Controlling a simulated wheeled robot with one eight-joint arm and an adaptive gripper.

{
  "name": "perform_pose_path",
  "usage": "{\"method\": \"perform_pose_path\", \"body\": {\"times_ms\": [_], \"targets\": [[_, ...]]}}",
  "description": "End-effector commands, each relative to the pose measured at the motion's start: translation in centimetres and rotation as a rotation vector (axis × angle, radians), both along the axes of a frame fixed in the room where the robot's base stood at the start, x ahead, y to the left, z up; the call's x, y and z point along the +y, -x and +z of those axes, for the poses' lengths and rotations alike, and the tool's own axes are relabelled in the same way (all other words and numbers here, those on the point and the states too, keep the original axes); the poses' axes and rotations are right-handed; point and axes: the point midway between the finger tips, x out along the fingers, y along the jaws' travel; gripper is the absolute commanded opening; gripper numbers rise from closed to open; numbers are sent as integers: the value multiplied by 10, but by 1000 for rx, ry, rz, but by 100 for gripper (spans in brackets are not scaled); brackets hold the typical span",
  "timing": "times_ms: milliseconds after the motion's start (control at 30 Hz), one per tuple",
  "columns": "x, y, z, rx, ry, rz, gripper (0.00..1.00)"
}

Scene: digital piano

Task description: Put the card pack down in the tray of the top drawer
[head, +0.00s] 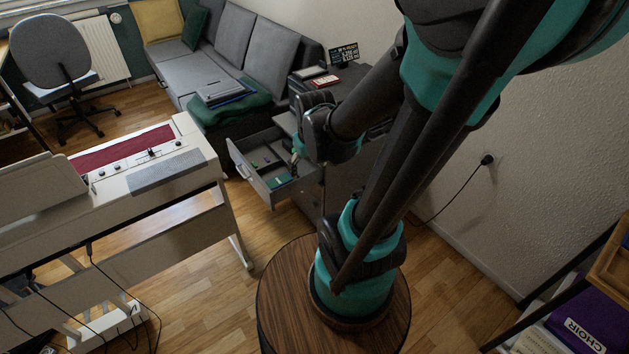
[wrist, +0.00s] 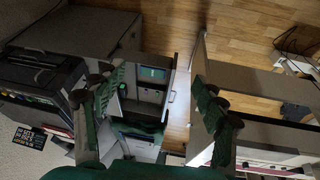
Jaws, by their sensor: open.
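The top drawer (head: 247,172) of the dark cabinet is pulled open, with a divided tray inside it. The drawer also shows in the wrist view (wrist: 171,92), between my fingers. A small green item (wrist: 153,73) lies in one tray compartment, and a brighter green item (wrist: 123,86) lies nearer the left finger. I cannot tell for certain which of these is the card pack. My gripper (wrist: 160,82) is open, with its fingers spread wide and nothing between them. In the head view my gripper (head: 300,150) is over the cabinet side of the drawer and partly hides the tray.
The cabinet top holds a dark device, a red-edged box (head: 324,81) and a black sign (head: 344,53). A digital piano (head: 130,170) stands left of the drawer, with a narrow floor gap between. A grey sofa (head: 235,45) with a green blanket (head: 240,108) is behind.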

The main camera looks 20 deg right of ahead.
Motion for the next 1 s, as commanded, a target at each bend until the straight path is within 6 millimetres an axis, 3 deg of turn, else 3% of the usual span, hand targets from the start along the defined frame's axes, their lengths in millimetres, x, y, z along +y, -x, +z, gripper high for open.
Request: {"method": "perform_pose_path", "body": {"times_ms": [100,300,1000], "targets": [[-1,30,-6,-23,-54,-102,72],[0,51,-12,-41,-102,-193,72],[0,52,-13,-41,-107,-200,72]]}}
